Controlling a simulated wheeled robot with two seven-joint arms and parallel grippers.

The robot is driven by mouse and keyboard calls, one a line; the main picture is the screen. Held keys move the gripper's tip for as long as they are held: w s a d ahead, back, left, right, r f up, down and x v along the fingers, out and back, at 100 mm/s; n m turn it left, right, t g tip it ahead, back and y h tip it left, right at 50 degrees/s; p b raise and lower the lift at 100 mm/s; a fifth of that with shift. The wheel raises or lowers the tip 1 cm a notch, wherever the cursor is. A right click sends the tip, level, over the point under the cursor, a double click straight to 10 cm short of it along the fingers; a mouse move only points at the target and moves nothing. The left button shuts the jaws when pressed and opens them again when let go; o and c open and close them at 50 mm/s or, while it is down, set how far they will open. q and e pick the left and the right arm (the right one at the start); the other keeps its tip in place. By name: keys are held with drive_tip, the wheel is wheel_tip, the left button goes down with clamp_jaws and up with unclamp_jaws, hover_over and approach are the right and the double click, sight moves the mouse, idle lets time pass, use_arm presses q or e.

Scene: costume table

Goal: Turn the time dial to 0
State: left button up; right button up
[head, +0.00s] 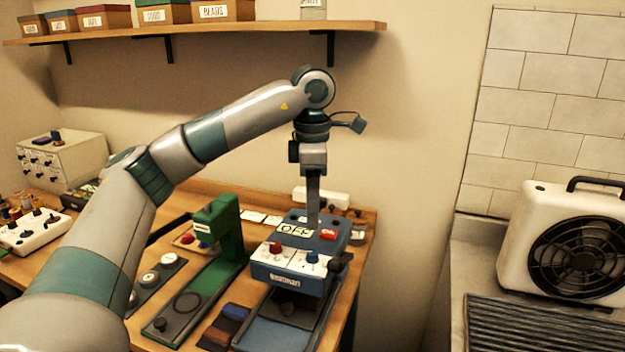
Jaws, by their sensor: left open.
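The blue machine (290,276) stands on the wooden table, with a lettered front label. On it are a sign reading "OFF" (295,231), a red button or switch (328,234), a red knob (275,247), a blue knob (312,257) and a dark knob (341,262) at its right side. Which of them is the time dial I cannot tell; any dial markings are too small to read. My left gripper (313,222) points straight down over the top of the machine, between the sign and the red switch. It is open; whether it touches anything I cannot tell. My right gripper is not in view.
A green press (221,240) stands just left of the machine. A wooden shelf (200,33) with labelled boxes hangs above my arm. A white power strip (321,196) lies behind the machine. A fan unit (560,245) stands on the counter at right.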

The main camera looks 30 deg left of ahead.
use_arm(q)
wheel_tip(320, 180, up, 8)
drive_tip(key=shift+f, duration=0.25)
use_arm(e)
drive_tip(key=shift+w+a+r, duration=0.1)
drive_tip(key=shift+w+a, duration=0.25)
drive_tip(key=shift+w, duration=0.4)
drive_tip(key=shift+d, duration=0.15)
